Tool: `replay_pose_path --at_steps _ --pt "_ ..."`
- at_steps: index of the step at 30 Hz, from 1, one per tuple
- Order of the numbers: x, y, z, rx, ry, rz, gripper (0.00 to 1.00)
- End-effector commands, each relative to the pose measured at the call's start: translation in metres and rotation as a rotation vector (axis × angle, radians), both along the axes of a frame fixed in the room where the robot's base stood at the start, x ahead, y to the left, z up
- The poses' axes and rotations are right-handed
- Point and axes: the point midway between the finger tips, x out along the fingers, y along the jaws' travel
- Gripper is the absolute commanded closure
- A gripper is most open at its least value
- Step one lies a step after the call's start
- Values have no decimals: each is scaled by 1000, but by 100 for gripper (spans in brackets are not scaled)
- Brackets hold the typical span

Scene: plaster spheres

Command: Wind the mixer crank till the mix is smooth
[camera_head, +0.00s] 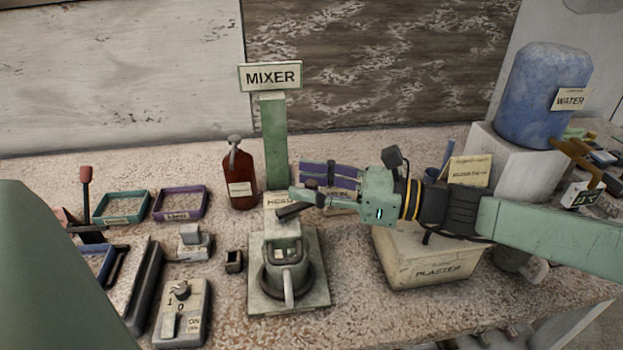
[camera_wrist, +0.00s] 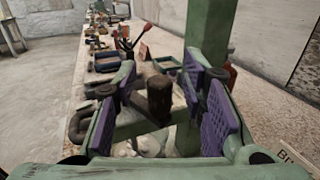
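The mixer stands in the middle of the bench in the head view, with a green column (camera_head: 274,140) and a MIXER sign (camera_head: 270,77) on top. A dark crank handle (camera_head: 289,213) sticks out at its head; it also shows in the wrist view (camera_wrist: 159,96). My gripper (camera_head: 306,197) reaches in from the right at the head. In the wrist view its purple-padded fingers (camera_wrist: 162,112) are apart, with the dark handle between them and gaps visible on both sides. A grey bowl with a handle (camera_head: 288,283) sits below on the mixer base. The mix's texture cannot be made out.
A PLASTER bin (camera_head: 436,271) stands right of the mixer, beneath my arm. A brown bottle (camera_head: 241,180) stands behind left. A switch box (camera_head: 184,313) and small trays (camera_head: 180,203) lie left. A blue WATER tank (camera_head: 535,97) stands on a block at the right.

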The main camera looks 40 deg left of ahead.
Motion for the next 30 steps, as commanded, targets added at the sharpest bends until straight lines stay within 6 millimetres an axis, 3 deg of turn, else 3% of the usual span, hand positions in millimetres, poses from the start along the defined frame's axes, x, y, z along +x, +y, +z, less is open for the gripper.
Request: replay_pose_path --at_steps 5,22,30 --pt "0 0 0 0 0 0 63" --pt "0 0 0 0 0 0 100" --pt "0 0 0 0 0 3 100"
